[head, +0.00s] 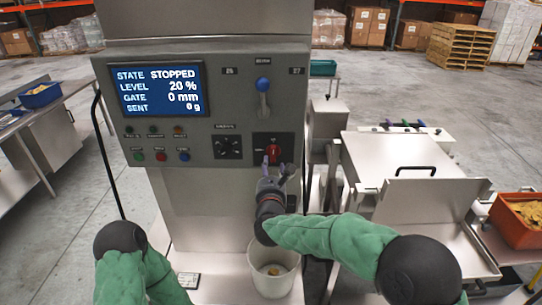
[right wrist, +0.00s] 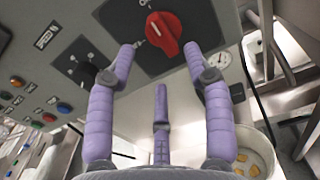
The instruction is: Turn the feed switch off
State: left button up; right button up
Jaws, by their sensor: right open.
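The feed switch looks to be the red rotary knob (head: 273,152) on a dark plate at the lower right of the grey control panel (head: 220,100). It shows large in the right wrist view (right wrist: 164,30); its exact setting is hard to read. My right gripper (head: 277,172) is open just in front of and below the knob. In the right wrist view its purple fingers (right wrist: 160,52) stand apart, with the knob beyond and between their tips and nothing held. The screen (head: 158,90) reads STOPPED, level 20 %, gate 0 mm, sent 0 g. My left gripper is out of view.
A blue-knobbed lever (head: 263,88) sits above the switch, and a black selector (head: 227,147) to its left. A white bucket (head: 275,278) with a little content stands below my right forearm. A steel hopper with a lid (head: 405,165) is at the right.

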aim_at(272, 156)
jog(key=w, duration=0.6)
jog(key=shift+w+p, duration=0.3)
jog(key=shift+w, duration=0.05)
grip_shut()
